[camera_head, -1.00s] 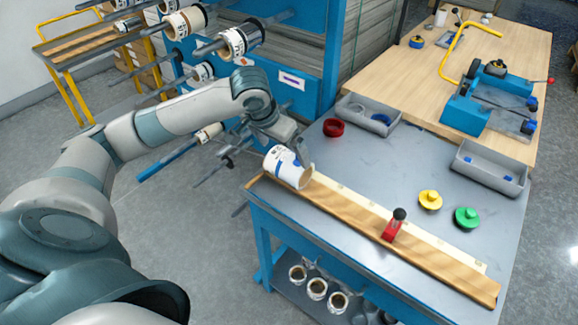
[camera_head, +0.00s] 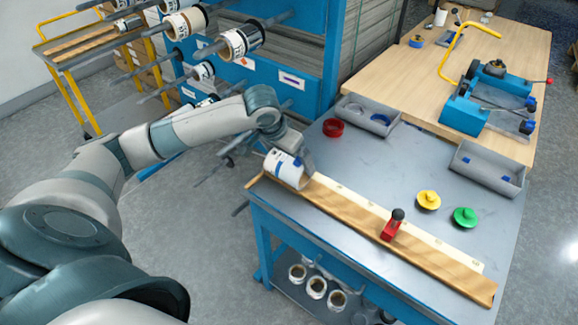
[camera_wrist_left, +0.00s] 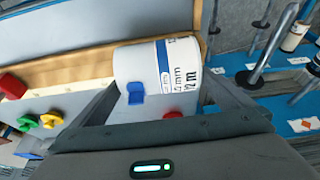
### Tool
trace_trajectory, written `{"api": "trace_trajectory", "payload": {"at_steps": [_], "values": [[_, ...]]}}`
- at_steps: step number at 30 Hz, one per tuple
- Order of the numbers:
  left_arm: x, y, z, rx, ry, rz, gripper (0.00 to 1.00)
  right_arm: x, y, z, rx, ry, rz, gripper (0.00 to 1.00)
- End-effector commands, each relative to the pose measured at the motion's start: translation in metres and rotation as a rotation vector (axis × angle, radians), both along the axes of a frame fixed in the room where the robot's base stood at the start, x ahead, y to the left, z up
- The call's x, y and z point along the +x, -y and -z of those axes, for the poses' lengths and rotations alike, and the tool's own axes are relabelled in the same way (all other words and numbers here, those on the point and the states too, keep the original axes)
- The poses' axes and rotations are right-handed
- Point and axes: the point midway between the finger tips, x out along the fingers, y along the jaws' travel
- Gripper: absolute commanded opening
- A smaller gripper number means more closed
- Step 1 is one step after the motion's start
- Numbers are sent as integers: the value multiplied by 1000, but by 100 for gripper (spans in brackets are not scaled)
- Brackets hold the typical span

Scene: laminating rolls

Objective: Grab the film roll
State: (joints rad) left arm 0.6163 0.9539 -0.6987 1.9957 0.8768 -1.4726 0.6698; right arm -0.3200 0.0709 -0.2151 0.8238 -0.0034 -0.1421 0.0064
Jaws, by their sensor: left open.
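The film roll (camera_head: 284,168) is white with a blue stripe and dark print. It lies on its side at the near left end of the wooden board on the grey bench. In the left wrist view the roll (camera_wrist_left: 155,75) sits between the two fingers, with a small blue tab on it. My left gripper (camera_head: 304,163) is open, down at the roll with its fingers on either side; I cannot tell whether they touch it. My right gripper is not in view.
A red-and-black tool (camera_head: 392,226) stands on the wooden board (camera_head: 440,268). Yellow (camera_head: 428,200) and green (camera_head: 465,217) knobs, a red ring (camera_head: 333,127) and grey trays (camera_head: 488,170) are on the bench. Other rolls hang on the rack (camera_head: 240,42) behind my left arm.

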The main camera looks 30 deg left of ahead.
Motion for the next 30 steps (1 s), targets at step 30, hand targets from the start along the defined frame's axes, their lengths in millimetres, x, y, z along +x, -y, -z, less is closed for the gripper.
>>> {"api": "trace_trajectory", "payload": {"at_steps": [30], "values": [[1, 0, -8, 0, 4, 0, 62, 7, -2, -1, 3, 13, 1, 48]]}}
